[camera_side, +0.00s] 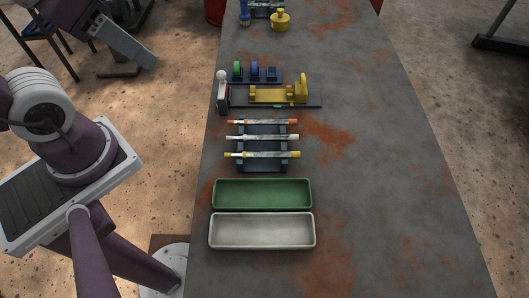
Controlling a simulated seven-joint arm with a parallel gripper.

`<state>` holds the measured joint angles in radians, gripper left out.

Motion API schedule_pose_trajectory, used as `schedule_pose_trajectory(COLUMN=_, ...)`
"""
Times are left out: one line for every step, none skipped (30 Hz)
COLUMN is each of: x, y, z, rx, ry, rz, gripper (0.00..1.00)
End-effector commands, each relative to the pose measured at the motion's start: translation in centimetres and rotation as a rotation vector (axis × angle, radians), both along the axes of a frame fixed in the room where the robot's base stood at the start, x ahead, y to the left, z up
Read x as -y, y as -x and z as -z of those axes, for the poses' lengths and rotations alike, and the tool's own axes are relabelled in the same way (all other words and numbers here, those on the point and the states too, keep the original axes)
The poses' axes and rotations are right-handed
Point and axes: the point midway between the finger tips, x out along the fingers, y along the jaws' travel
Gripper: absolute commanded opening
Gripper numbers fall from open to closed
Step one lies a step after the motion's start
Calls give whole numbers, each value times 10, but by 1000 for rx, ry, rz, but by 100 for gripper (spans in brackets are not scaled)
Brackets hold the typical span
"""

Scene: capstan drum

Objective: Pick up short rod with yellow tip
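The rod with yellow ends (262,155) lies crosswise on a dark rack (261,167) on the table, nearest the trays. Its middle is a mottled grey-white. A rod with white ends (262,137) and a rod with orange ends (262,122) lie parallel beyond it on the same rack. The three look close in length, so I cannot tell which is short. No gripper fingers are recognisable in the side view, and nothing touches the rods.
A green tray (262,206) and a pale grey tray (262,245) sit in front of the rack. Behind it stand a yellow fixture (279,96) and a holder with green, blue and dark pieces (255,78). A yellow container (280,21) is farther back. The table's right side (390,180) is clear.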

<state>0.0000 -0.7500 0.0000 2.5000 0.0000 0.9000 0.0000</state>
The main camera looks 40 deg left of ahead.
Motion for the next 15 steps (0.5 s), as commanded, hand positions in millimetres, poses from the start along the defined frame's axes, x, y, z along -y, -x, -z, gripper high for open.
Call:
schedule_pose_trajectory(x=0, y=0, z=0, rx=0, ry=0, rz=0, gripper=40)
schedule_pose_trajectory(x=0, y=-1, z=0, rx=-2, ry=-1, rz=2, gripper=40)
schedule_pose_trajectory(x=1, y=-3, z=0, rx=-10, ry=-4, rz=12, gripper=40)
schedule_pose_trajectory(x=2, y=-8, z=1, rx=-23, ry=-10, rz=27, gripper=40)
schedule_pose_trajectory(x=4, y=-15, z=2, rx=-40, ry=-17, rz=47, gripper=40)
schedule_pose_trajectory(x=8, y=-26, z=5, rx=-71, ry=-32, rz=87, gripper=40)
schedule_pose_trajectory(x=12, y=-38, z=9, rx=-98, ry=-45, rz=127, gripper=40)
schedule_pose_trajectory(x=18, y=-50, z=14, rx=-128, ry=-60, rz=171, gripper=40)
schedule_pose_trajectory(x=28, y=-68, z=24, rx=-169, ry=-79, rz=235, gripper=40)
schedule_pose_trajectory(x=36, y=-80, z=34, rx=-198, ry=-93, rz=285, gripper=40)
schedule_pose_trajectory(x=44, y=-92, z=45, rx=-227, ry=-107, rz=333, gripper=40)
schedule_pose_trajectory(x=56, y=-106, z=62, rx=-264, ry=-125, rz=399, gripper=40)
schedule_pose_trajectory(x=66, y=-116, z=76, rx=-291, ry=-136, rz=448, gripper=40)
schedule_pose_trajectory(x=76, y=-123, z=91, rx=-317, ry=-147, rz=495, gripper=40)
schedule_pose_trajectory(x=89, y=-131, z=111, rx=-349, ry=-158, rz=554, gripper=40)
